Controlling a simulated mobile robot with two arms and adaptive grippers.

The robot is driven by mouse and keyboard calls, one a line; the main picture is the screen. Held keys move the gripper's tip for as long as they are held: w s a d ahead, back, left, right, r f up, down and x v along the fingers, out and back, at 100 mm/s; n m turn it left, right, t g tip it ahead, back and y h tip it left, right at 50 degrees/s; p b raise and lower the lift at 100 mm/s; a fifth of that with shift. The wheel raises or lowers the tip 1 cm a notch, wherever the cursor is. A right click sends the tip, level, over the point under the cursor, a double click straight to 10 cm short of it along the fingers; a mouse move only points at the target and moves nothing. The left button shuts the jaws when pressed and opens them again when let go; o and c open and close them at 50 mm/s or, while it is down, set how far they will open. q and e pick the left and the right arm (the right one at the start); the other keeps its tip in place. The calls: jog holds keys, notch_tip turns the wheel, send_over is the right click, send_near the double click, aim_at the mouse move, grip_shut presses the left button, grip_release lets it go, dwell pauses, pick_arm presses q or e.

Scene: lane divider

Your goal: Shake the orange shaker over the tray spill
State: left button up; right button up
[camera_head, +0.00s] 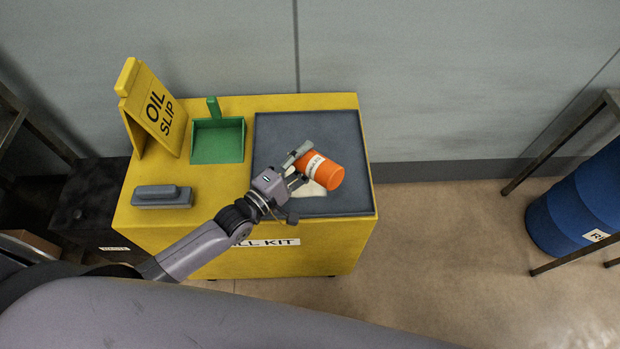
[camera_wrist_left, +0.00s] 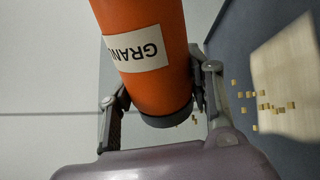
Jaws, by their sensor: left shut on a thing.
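The orange shaker (camera_head: 322,171) with a white label is held tilted by my left gripper (camera_head: 297,169), above the dark grey tray (camera_head: 280,130) on the yellow cabinet. In the left wrist view the shaker (camera_wrist_left: 150,85) sits between both fingers of the left gripper (camera_wrist_left: 160,105), its label partly reading "GRAN". A pale spill (camera_head: 310,189) shows on the tray beneath the shaker, partly hidden by the gripper and shaker. In the wrist view the spill (camera_wrist_left: 285,85) is at the right, with several small tan granules (camera_wrist_left: 265,107) on and beside it. My right gripper is not in view.
On the yellow cabinet (camera_head: 215,180) stand a yellow "OIL SLIP" sign (camera_head: 158,110), a green dustpan (camera_head: 217,140) and a grey brush-like block (camera_head: 162,196), all left of the tray. The floor between is clear.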

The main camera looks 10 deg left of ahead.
pick_arm(q)
jog(key=shift+r, duration=0.1)
jog(key=shift+w+d, duration=0.2)
jog(key=shift+d, duration=0.5)
jog(key=shift+w+d, duration=0.2)
jog(key=shift+d, duration=0.5)
jog(key=shift+w+d, duration=0.2)
jog(key=shift+d, duration=0.45)
jog(key=shift+w+d, duration=0.2)
jog(key=shift+d, duration=0.5)
jog(key=shift+w+d, duration=0.2)
jog(key=shift+d, duration=0.45)
notch_tip(320, 180, up, 5)
jog(key=m+p, duration=0.6)
jog(key=m, duration=1.4)
